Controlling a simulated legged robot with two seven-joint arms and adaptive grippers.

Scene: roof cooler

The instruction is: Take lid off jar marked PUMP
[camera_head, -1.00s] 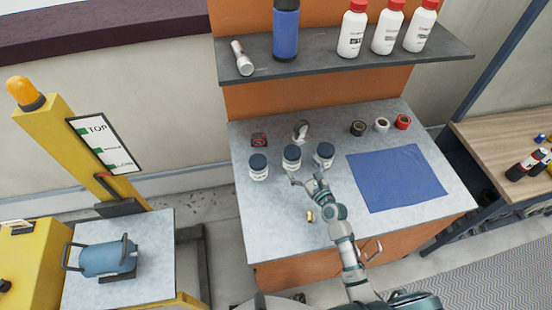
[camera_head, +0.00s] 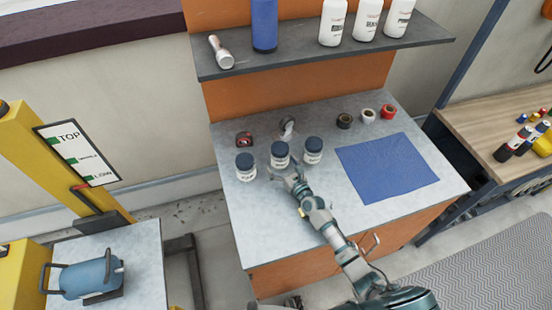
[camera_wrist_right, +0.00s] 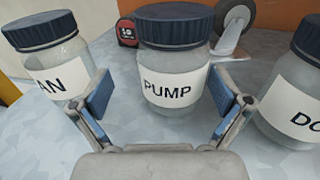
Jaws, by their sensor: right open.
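The jar marked PUMP (camera_wrist_right: 172,80) stands upright in the middle of the right wrist view, with its dark blue ribbed lid (camera_wrist_right: 174,25) on. In the head view it is the middle of three jars (camera_head: 281,157). My right gripper (camera_wrist_right: 166,98) is open, its blue-padded fingers to the left and right of the jar's lower body, below lid height. I cannot tell whether the pads touch the glass. In the head view my right gripper (camera_head: 288,176) is just in front of this jar. My left gripper is not in view.
A jar ending in "AN" (camera_wrist_right: 52,62) stands close on the left and one starting "DO" (camera_wrist_right: 298,85) on the right. A tape measure (camera_head: 244,139) and a caster wheel (camera_head: 288,127) lie behind. A blue mat (camera_head: 387,166) lies right on the grey bench.

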